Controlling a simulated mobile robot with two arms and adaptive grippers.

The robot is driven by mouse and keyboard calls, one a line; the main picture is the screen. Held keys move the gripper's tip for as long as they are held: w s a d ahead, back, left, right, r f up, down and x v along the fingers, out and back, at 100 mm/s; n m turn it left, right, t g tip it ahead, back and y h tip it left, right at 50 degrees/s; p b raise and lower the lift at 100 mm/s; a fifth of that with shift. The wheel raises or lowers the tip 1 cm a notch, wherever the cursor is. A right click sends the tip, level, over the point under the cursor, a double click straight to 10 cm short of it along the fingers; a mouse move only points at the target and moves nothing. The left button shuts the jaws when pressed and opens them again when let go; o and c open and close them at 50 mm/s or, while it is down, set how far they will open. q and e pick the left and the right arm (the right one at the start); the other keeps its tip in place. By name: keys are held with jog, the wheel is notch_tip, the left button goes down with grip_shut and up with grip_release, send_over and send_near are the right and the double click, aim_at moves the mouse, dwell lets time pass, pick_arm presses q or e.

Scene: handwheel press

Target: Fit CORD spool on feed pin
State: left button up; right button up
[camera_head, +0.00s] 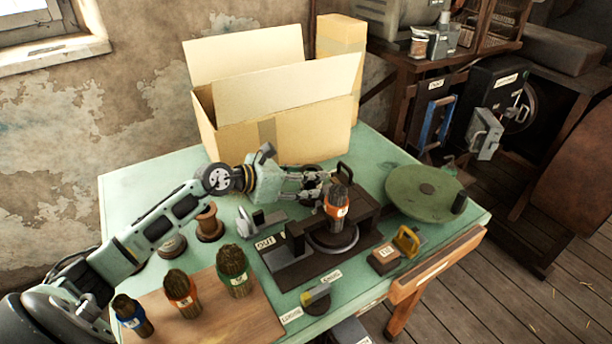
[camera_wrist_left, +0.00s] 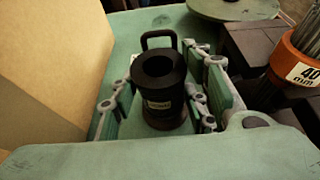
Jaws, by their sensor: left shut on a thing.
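My left gripper (camera_head: 316,187) is at the middle of the table, in front of the cardboard box. It is shut on a black spool (camera_wrist_left: 158,88), which stands between the finger pads (camera_wrist_left: 160,105) in the left wrist view. The spool has a wide hollow rim and a small pale label, too blurred to read surely. In the head view the fingers mostly hide it. I cannot make out the feed pin for certain. My right gripper is not in view.
A dark press base (camera_head: 312,262) holds an orange-banded wire bundle (camera_head: 337,207), close to my gripper. A green disc (camera_head: 424,192) lies to the right. An open cardboard box (camera_head: 285,138) stands behind. Wooden spool (camera_head: 209,224) and a board (camera_head: 205,318) with banded bundles are left.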

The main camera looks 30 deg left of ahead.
pick_arm(q)
jog(key=shift+f, duration=0.4)
jog(key=o, duration=1.2)
jog(key=shift+o, duration=0.5)
jog(key=v, duration=1.2)
jog(key=shift+s+d, duration=0.1)
notch_tip(320, 180, up, 8)
jog(key=p, duration=0.6)
jog(key=shift+p, duration=0.3)
